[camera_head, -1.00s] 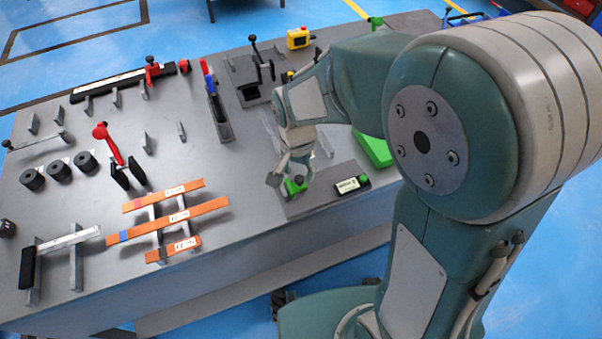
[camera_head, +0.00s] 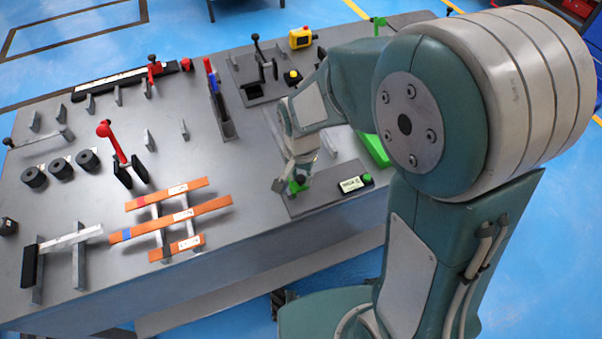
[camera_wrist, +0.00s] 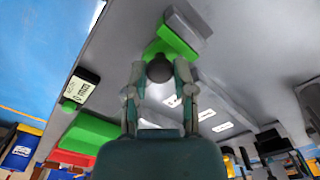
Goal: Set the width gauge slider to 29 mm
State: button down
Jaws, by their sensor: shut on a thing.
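The width gauge is a dark plate (camera_head: 322,197) at the table's front right edge. Its green slider (camera_head: 297,187) sits near the plate's left end and also shows in the wrist view (camera_wrist: 172,42). My gripper (camera_wrist: 159,72) is shut on the slider's dark round knob (camera_wrist: 159,68), with one finger on each side. In the head view my gripper (camera_head: 298,176) comes down onto the slider and partly covers it. A small display (camera_head: 352,185) with a green button (camera_head: 367,179) stands right of the slider. Its reading is too small to make out.
Left of the gauge, orange busbars (camera_head: 170,217) lie on supports. Behind stand a slotted block with red and blue handles (camera_head: 218,105), a black lever (camera_head: 258,62) and a yellow box (camera_head: 300,38). A green bar (camera_head: 375,150) lies right of my wrist.

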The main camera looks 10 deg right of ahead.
jog(key=shift+w+d, duration=0.25)
jog(key=shift+d, duration=0.5)
jog(key=shift+w+d, duration=0.25)
jog(key=shift+d, duration=0.45)
jog(key=shift+a, duration=0.1)
jog(key=shift+c, duration=2.3)
grip_release()
jog(key=shift+a, duration=0.1)
notch_tip(320, 180, up, 12)
jog(key=shift+c, duration=0.3)
